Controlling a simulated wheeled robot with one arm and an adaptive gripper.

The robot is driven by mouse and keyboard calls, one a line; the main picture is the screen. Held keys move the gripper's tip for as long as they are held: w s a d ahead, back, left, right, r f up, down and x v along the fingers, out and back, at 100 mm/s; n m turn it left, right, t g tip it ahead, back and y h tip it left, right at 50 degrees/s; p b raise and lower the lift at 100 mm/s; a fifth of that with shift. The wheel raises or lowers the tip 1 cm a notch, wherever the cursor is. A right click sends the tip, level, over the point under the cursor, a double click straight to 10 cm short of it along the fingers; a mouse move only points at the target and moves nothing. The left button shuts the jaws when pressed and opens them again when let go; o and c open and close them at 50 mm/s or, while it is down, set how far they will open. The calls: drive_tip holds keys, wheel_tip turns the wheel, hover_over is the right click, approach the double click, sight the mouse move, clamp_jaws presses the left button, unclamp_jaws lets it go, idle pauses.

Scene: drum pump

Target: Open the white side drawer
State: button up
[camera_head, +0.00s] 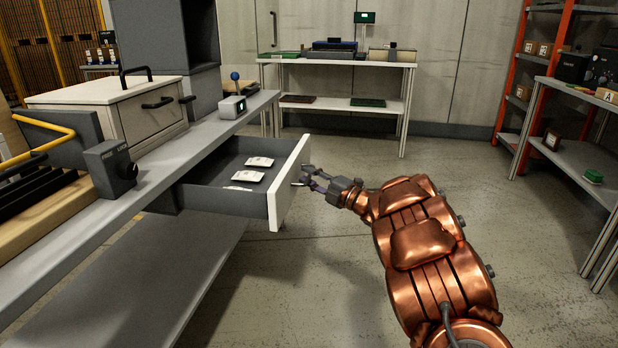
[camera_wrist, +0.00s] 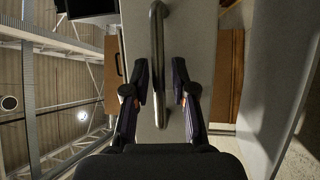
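The white side drawer (camera_head: 289,185) is pulled out from under the grey bench, well open. White packets (camera_head: 249,176) lie on its dark floor. My gripper (camera_head: 308,177) is at the handle on the outer side of the white front. In the wrist view the metal bar handle (camera_wrist: 158,30) runs up the picture across the white drawer front (camera_wrist: 193,30). My gripper's fingers (camera_wrist: 160,82) stand on either side of the bar, with gaps visible between them and it. The gripper looks open around the handle, not clamped. Part of the handle is hidden in the head view.
The grey bench (camera_head: 205,150) carries a cream box (camera_head: 150,112) with dark handles and a small grey device (camera_head: 232,107). A white table (camera_head: 337,82) stands at the back, an orange-framed shelf (camera_head: 518,85) at the right. The floor (camera_head: 330,260) around my arm is clear.

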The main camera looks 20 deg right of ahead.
drive_tip(key=shift+o, duration=0.6)
drive_tip(key=shift+s, duration=0.1)
drive_tip(key=v, duration=1.2)
